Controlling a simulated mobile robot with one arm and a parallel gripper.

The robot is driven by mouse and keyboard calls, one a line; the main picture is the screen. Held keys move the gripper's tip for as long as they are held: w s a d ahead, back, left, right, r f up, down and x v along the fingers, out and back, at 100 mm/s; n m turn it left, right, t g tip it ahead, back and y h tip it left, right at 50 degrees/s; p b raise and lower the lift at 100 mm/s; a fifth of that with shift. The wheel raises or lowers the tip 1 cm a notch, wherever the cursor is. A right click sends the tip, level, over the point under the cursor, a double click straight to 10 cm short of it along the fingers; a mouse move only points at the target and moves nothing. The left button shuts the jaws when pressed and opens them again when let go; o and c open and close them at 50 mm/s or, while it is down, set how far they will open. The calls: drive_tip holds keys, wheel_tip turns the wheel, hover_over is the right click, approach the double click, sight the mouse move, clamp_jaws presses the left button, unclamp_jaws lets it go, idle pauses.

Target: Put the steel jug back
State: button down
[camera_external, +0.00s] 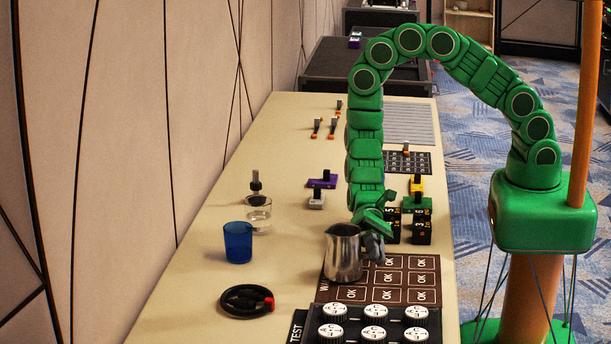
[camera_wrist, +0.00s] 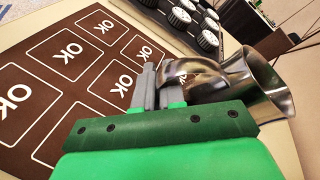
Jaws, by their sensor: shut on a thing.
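The steel jug (camera_external: 342,255) is upright at the left edge of the brown OK mat (camera_external: 429,266) in the external view. I cannot tell whether its base touches the surface or hangs just above it. My gripper (camera_external: 374,244) is to the right of the jug and shut on its handle side. In the wrist view the jug (camera_wrist: 245,86) lies sideways at the right of the picture, with its open mouth to the right. My gripper's grey fingers (camera_wrist: 160,88) close on the handle, and the exact contact is partly hidden.
A black rack with several white round knobs (camera_external: 375,312) stands in front of the mat. A blue cup (camera_external: 238,243), a clear glass (camera_external: 258,215) and a black ring dish (camera_external: 229,302) are left. Black numbered blocks (camera_external: 422,230) stand behind the mat. Table between cup and jug is clear.

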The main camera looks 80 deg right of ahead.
drive_tip(key=shift+f, duration=0.25)
drive_tip(key=c, duration=1.2)
unclamp_jaws()
drive_tip(key=shift+f, duration=0.1)
drive_tip(key=shift+c, duration=0.2)
drive_tip(key=shift+d, duration=0.2)
drive_tip(key=v, duration=1.1)
drive_tip(key=shift+d+r, duration=0.25)
drive_tip(key=shift+d, duration=0.05)
